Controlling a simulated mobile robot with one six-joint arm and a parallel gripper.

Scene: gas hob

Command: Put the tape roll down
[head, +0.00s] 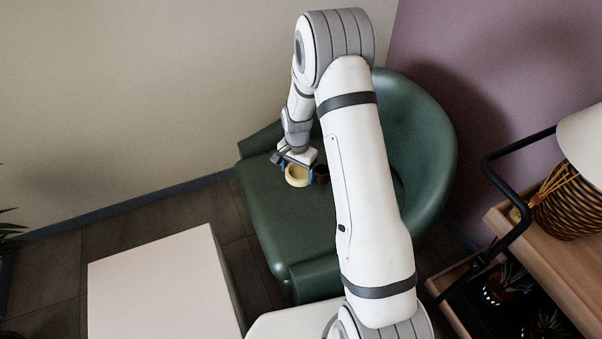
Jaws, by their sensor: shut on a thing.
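The tape roll (297,178) is a small pale yellow ring, seen in the head view at or just above the seat of a green armchair (266,215). My gripper (293,166) points down at the seat and is shut on the tape roll. Its fingers partly hide the roll. I cannot tell whether the roll touches the seat. A small dark reddish-brown object (321,174) is right beside the roll, partly hidden by my arm.
The chair's curved backrest (425,140) rises to the right, behind my arm. A pale block-like table (160,285) stands at lower left. A wooden shelf cart (560,255) with a black rail, a woven-base lamp (572,200) and plants is at right. The seat's front left part is clear.

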